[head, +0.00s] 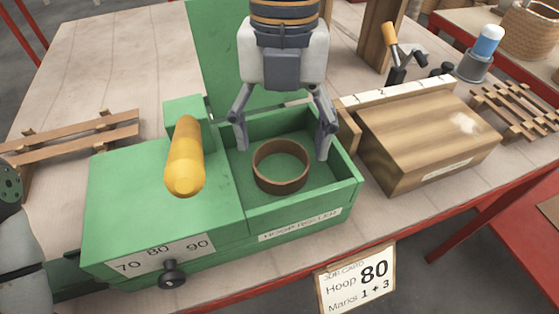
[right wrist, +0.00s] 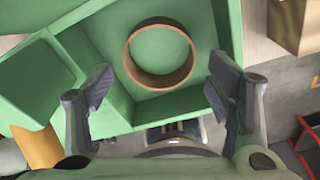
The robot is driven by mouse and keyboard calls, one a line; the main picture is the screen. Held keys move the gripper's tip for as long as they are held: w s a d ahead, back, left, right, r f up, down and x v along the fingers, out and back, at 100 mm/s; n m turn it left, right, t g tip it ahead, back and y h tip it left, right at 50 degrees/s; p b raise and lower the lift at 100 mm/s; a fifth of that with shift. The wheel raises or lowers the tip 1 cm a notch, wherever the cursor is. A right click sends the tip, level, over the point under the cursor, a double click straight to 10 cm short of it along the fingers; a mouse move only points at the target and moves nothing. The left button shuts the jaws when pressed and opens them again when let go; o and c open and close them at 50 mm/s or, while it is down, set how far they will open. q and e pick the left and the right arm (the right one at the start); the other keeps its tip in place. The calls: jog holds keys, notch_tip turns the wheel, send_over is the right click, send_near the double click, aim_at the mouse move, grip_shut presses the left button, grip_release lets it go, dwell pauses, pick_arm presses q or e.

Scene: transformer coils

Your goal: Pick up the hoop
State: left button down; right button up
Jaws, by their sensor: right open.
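The hoop (head: 283,185) is a brown ring lying flat in the open green tray (head: 335,188) at the right of the green box. It also shows in the right wrist view (right wrist: 160,81), ahead of and between my fingers. My right gripper (head: 281,150) is open and empty, pointing down over the tray, with one finger on each side of the hoop's far part. The fingers look apart from the hoop; their exact height above it is hard to tell. My left gripper is not in view; only part of my left arm shows at the left edge.
The green box (head: 120,215) has an orange-yellow handle (head: 185,160), a dark knob (head: 172,274) and numbers 70, 80, 90. A card (head: 355,280) reads "Hoop 80, Marks 1 + 3". A wooden block (head: 425,135) stands right of the tray. Wooden slats (head: 70,135) lie at left.

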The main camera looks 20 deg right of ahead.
aim_at(281, 175)
notch_tip(281, 175, down, 4)
jog(key=shift+s+r, duration=0.15)
jog(key=shift+r, duration=0.2)
jog(key=c, duration=0.7)
